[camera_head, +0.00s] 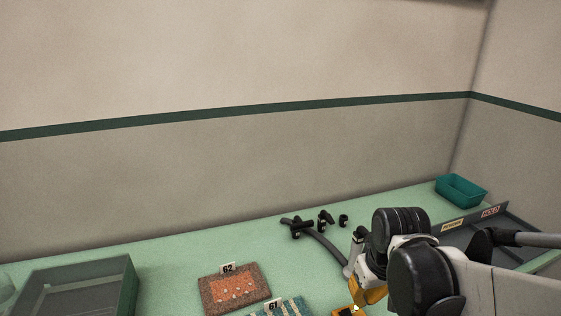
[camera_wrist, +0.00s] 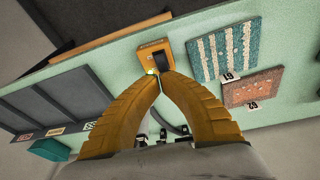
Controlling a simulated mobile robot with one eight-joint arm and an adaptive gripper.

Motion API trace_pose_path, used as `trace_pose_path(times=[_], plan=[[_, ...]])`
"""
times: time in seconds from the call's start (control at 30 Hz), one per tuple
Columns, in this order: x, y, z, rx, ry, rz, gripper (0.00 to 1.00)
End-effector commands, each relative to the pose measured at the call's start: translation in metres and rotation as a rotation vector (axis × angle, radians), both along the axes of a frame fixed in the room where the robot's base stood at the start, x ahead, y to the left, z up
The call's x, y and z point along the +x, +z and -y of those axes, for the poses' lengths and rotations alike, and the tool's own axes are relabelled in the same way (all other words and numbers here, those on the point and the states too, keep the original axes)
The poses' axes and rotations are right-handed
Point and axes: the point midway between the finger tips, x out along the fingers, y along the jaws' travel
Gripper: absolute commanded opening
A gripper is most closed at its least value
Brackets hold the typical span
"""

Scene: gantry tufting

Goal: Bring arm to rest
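My gripper (camera_wrist: 160,78) has orange-yellow fingers that come together at their tips in the wrist view. Just beyond the tips is a small orange device (camera_wrist: 152,50) with a dark slot and a tiny yellowish light. I see no part of it clearly between the fingers, and I cannot tell whether they touch it. In the head view my arm reaches in from the lower right, and the gripper (camera_head: 368,295) is low over the green table (camera_head: 175,255). The orange device (camera_head: 346,311) shows there beside the fingers, cut by the lower edge.
Black fittings (camera_head: 300,226) and a grey hose lie behind. A grey bin (camera_head: 80,285) stands left; a teal bin (camera_head: 461,190) and a grey divided tray (camera_head: 452,236) are right.

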Motion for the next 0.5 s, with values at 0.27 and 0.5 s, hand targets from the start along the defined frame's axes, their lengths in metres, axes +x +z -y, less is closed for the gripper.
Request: trace_pose_path(times=[0.27,0.5], plan=[[-0.058,0.016,0.000,0.041,-0.110,0.233,0.00],[-0.084,0.015,0.000,0.075,-0.166,0.357,0.00]])
